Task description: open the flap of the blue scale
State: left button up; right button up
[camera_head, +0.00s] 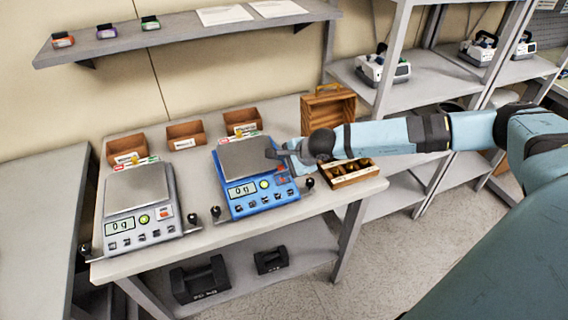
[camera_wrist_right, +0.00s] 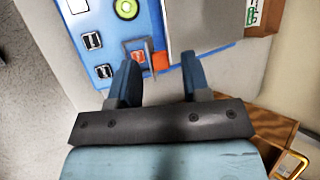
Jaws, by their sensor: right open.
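The blue scale (camera_head: 238,205) stands on the table with a grey weighing plate (camera_head: 245,155) and a display reading 0 g. In the right wrist view, its blue panel (camera_wrist_right: 105,22) has a red-orange button (camera_wrist_right: 134,57). A thin upright piece (camera_wrist_right: 150,58), which looks like the flap, stands beside the button, with an orange block (camera_wrist_right: 161,62) next to it. My right gripper (camera_head: 274,154) is at the right edge of the scale. In the wrist view its open fingers (camera_wrist_right: 158,72) are either side of the orange block, with nothing clearly gripped. Contact cannot be told. My left gripper is not in view.
A grey scale (camera_head: 140,220) stands to the left. Small brown bins (camera_head: 186,133) line the table's back, and a wooden box (camera_head: 328,107) stands behind my right arm. A wooden tray (camera_head: 352,178) lies at the table's right end. Knobs (camera_head: 310,183) flank the blue scale.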

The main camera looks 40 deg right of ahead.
jog(key=shift+w+a+f, duration=0.15)
jog(key=shift+w+f, duration=0.1)
jog(key=shift+f, duration=0.1)
jog(key=shift+c, duration=0.2)
